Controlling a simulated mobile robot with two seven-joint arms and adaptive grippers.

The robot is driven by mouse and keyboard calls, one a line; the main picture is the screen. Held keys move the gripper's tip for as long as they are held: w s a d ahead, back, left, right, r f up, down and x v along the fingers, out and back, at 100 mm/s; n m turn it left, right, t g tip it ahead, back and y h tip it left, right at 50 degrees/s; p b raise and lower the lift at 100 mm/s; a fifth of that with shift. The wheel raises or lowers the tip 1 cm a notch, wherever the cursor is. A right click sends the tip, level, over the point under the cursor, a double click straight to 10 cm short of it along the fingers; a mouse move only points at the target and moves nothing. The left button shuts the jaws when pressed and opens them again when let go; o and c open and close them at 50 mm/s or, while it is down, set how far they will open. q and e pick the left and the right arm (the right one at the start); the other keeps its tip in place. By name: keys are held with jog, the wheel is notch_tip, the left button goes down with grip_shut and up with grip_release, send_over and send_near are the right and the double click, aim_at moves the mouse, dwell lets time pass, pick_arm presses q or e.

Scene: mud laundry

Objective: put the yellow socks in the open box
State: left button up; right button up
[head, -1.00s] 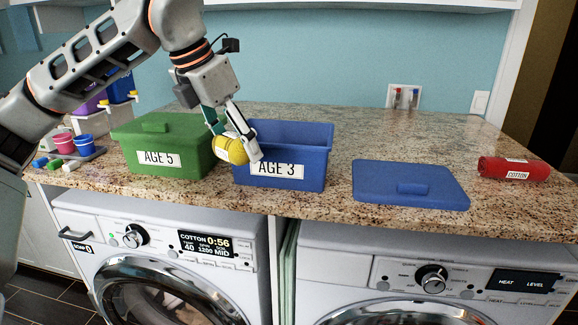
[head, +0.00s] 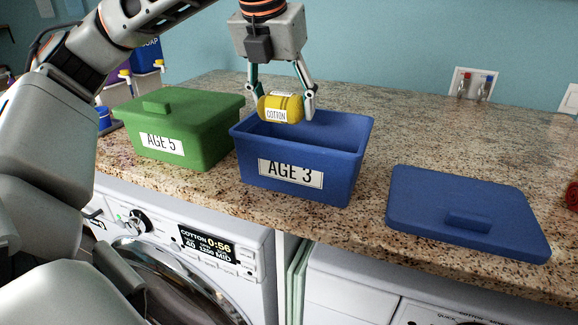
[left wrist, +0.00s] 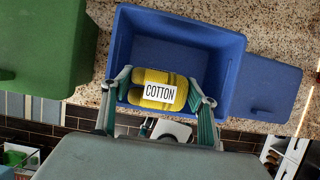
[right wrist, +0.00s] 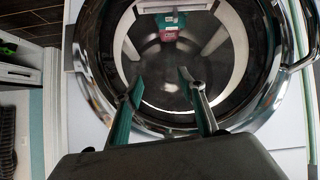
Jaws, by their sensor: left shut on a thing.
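The yellow socks (head: 281,107) are a rolled bundle with a white COTTON label. My left gripper (head: 283,105) is shut on them and holds them over the open blue box (head: 345,172) marked AGE 3. In the left wrist view the socks (left wrist: 160,89) sit between the two fingers, above the front part of the box (left wrist: 233,60). The inside of the box that shows looks empty. My right gripper (right wrist: 160,98) is open and empty, in front of a washer door.
A closed green box (head: 195,128) marked AGE 5 stands left of the blue box. A blue lid (head: 450,205) lies flat on the counter to the right. A red roll (head: 572,195) is at the right edge. Washing machines (head: 215,245) stand below the counter.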

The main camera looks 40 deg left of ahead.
pick_arm(q)
notch_tip(320, 180, down, 8)
jog(key=shift+b, duration=0.35)
jog(key=shift+x, duration=0.8)
notch_tip(320, 180, down, 4)
jog(key=shift+s, duration=0.2)
jog(key=shift+d, duration=0.1)
pick_arm(e)
jog(key=shift+w+f, duration=0.3)
jog(key=shift+f, duration=0.15)
pick_arm(q)
jog(key=shift+f+b, duration=0.15)
jog(key=shift+b, duration=0.15)
jog(key=o, duration=1.1)
pick_arm(e)
jog(key=shift+f, duration=0.15)
